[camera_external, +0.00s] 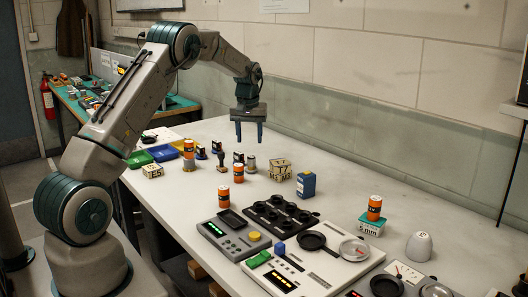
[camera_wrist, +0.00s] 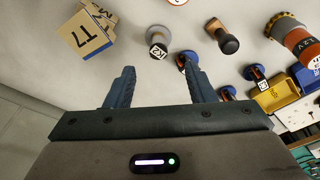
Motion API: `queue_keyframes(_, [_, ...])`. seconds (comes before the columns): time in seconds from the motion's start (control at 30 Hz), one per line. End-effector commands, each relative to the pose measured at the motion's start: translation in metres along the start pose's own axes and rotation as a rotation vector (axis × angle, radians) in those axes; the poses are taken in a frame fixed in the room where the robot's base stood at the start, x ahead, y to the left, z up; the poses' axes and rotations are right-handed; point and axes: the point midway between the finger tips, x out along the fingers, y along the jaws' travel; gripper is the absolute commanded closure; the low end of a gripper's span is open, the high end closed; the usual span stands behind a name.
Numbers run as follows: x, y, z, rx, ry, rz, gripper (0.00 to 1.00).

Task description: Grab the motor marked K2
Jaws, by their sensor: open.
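The motor that appears marked K2 (camera_wrist: 157,38) stands on the bench in the wrist view, a grey round body with a dark part and a small black-and-white tag. It seems to be the grey piece (camera_external: 251,164) beside the patterned box in the external view. My gripper (camera_external: 248,136) is open and empty, above the bench with its fingers pointing down. In the wrist view the fingers (camera_wrist: 158,68) frame the space just below the motor, apart from it. Smaller dark motors with orange parts (camera_wrist: 186,61) (camera_wrist: 257,73) stand to its right; their tags are hard to read.
A box marked T7 (camera_wrist: 88,38) is close on the motor's left in the wrist view. A wooden-handled stamp-like piece (camera_wrist: 222,37), an orange can (camera_wrist: 298,42) and a yellow bin (camera_wrist: 277,96) lie to the right. A blue container (camera_external: 306,185) stands nearby in the external view.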

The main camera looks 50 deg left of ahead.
Motion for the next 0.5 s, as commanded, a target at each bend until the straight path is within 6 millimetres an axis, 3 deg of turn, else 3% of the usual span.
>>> queue_keyframes(0.13, [0.025, 0.0, 0.0, 0.0, -0.002, -0.001, 0.51])
queue_keyframes(0.5, [0.056, 0.001, 0.0, 0.001, -0.003, -0.001, 0.51])
